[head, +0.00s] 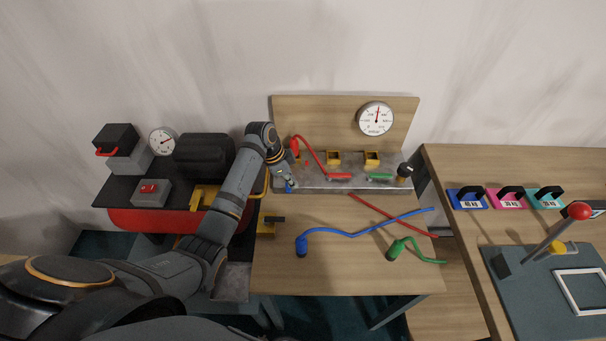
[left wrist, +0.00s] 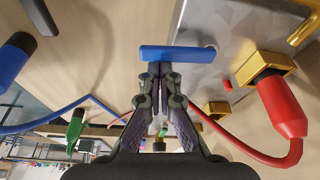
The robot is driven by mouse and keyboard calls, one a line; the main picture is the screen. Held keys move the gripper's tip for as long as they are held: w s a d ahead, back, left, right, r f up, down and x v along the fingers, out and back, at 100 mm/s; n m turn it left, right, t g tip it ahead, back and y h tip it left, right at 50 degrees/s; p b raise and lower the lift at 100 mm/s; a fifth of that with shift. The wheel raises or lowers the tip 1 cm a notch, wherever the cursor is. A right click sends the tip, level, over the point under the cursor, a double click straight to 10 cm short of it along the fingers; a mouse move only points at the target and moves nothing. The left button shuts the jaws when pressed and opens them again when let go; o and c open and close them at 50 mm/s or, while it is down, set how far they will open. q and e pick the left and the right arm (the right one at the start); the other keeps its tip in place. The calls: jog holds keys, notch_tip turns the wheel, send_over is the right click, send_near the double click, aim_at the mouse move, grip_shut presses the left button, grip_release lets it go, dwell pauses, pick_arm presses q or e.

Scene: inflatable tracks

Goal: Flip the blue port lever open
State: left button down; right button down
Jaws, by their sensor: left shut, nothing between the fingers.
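The blue port lever (head: 289,189) sits at the left end of the grey manifold strip (head: 325,182) on the wooden panel. In the left wrist view it is a blue bar (left wrist: 178,53) lying crosswise just beyond my fingertips, beside the edge of the grey plate. My left gripper (head: 289,180) reaches down to the lever and partly covers it in the head view. In the left wrist view the gripper (left wrist: 160,69) is shut and empty, its tips at or very near the bar; I cannot tell whether they touch. My right gripper is not in view.
Red and green levers lie along the strip; a red plug (left wrist: 281,106) on its hose is close to my gripper. Blue (head: 302,246) and green (head: 395,250) hose plugs lie on the table. A gauge (head: 375,119) is on the backboard, and a compressor (head: 160,218) stands left.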

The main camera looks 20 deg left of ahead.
pick_arm(q)
jog(key=shift+s+a+r, duration=0.1)
jog(key=shift+s+a, duration=0.05)
jog(key=shift+s, duration=0.05)
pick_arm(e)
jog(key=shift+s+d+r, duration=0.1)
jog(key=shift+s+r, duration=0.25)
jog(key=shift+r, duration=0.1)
pick_arm(q)
jog(key=shift+w+f, duration=0.1)
jog(key=shift+f, duration=0.1)
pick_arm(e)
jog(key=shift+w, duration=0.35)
